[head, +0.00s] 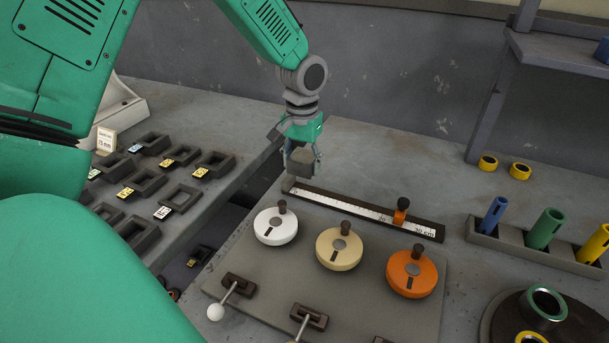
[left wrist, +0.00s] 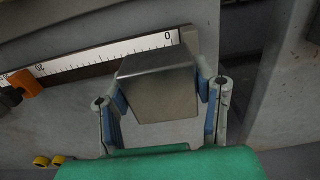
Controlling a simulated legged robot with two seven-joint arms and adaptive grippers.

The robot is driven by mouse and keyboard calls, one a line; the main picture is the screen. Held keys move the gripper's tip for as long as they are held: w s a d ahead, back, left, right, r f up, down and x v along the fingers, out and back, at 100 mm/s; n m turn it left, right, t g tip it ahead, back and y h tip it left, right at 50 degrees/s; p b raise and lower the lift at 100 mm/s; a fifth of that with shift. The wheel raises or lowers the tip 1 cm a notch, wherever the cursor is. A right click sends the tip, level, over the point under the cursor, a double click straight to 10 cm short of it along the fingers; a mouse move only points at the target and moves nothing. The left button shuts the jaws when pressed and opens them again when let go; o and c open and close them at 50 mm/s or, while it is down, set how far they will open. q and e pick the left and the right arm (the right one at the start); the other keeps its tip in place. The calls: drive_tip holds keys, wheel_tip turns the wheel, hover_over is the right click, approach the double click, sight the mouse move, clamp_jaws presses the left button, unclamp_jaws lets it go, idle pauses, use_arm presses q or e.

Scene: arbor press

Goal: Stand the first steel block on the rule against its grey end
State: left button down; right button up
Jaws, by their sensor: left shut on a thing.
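My left gripper (head: 301,158) is shut on a steel block (head: 299,162) and holds it at the left end of the rule (head: 350,208). In the left wrist view the block (left wrist: 156,88) sits between the blue-padded fingers of the gripper (left wrist: 162,100), close to the rule's 0 mark (left wrist: 166,36). I cannot tell whether the block touches the rule. The rule's grey end (head: 288,183) shows just below the block in the head view. An orange slider (head: 400,215) with a black knob is towards the rule's right end. My right gripper is not in view.
White, cream and orange dials (head: 339,250) stand in front of the rule on the grey plate. Small labelled trays (head: 180,198) lie on the left bench, across a gap. Coloured tubes (head: 546,228) stand in a rack at right. Bare bench lies behind the rule.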

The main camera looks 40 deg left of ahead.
sight(306, 175)
use_arm(q)
drive_tip(key=f, duration=0.3)
drive_tip(key=shift+s+a+f, duration=0.1)
drive_tip(key=shift+a+f, duration=0.05)
drive_tip(key=shift+a, duration=0.15)
drive_tip(key=shift+d+f, duration=0.1)
drive_tip(key=shift+d, duration=0.1)
drive_tip(key=shift+d+r, duration=0.2)
drive_tip(key=shift+d, duration=0.4)
drive_tip(key=shift+a+f, duration=0.45)
drive_tip(key=shift+f, duration=0.05)
drive_tip(key=shift+s+d+f, duration=0.15)
drive_tip(key=shift+s, duration=0.05)
drive_tip(key=c, duration=0.8)
unclamp_jaws()
drive_tip(key=shift+d, duration=0.1)
drive_tip(key=shift+o, duration=0.8)
drive_tip(key=shift+w+f, duration=0.1)
drive_tip(key=shift+f, duration=0.1)
drive_tip(key=shift+a+r, duration=0.1)
drive_tip(key=shift+a, duration=0.35)
drive_tip(key=r, duration=1.3)
drive_tip(key=shift+w+d+r+p, duration=0.1)
drive_tip(key=shift+d+r+p, duration=0.1)
drive_tip(key=shift+p, duration=0.1)
